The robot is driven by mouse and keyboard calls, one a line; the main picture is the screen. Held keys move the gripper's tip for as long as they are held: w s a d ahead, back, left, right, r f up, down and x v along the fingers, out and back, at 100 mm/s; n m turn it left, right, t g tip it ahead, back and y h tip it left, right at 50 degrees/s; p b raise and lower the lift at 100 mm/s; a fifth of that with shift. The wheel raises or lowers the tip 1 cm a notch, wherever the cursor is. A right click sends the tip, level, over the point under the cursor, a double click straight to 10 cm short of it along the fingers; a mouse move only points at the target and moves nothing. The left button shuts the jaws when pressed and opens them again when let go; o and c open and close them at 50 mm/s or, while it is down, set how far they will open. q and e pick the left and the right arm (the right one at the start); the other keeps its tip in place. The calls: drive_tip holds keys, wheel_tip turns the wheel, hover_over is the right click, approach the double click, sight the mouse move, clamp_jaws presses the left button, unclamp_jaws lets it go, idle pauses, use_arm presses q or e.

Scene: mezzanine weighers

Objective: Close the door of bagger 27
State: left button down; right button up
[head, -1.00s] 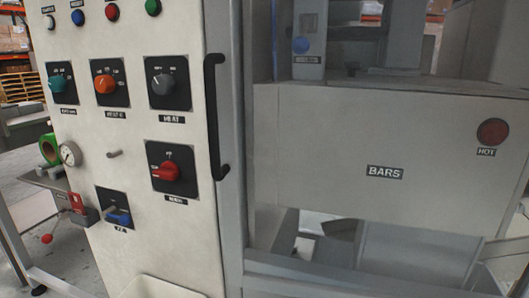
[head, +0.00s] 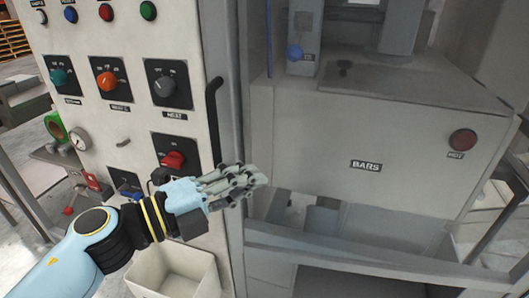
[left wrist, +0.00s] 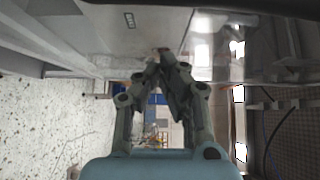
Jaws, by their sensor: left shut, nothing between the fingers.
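A cream control panel (head: 130,105) of the machine fills the left of the head view. A black vertical bar handle (head: 212,120) is fixed along its right edge. I see no number 27, and I cannot tell which part is the door or how far open it is. My left gripper (head: 258,177) is shut and empty, in front of the grey post just below and right of the handle; its forearm hides the panel's lower part. In the left wrist view the fingers (left wrist: 163,60) meet with nothing between them. My right gripper is not in view.
A white bin (head: 175,275) is below. Grey rails cross the lower right.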

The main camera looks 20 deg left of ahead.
sight(287, 153)
use_arm(q)
drive_tip(key=w, duration=0.2)
drive_tip(key=w+d, duration=0.1)
drive_tip(key=w, duration=0.2)
drive_tip(key=shift+w+d+p, duration=0.1)
drive_tip(key=shift+w+p, duration=0.2)
drive_tip(key=shift+w, duration=0.05)
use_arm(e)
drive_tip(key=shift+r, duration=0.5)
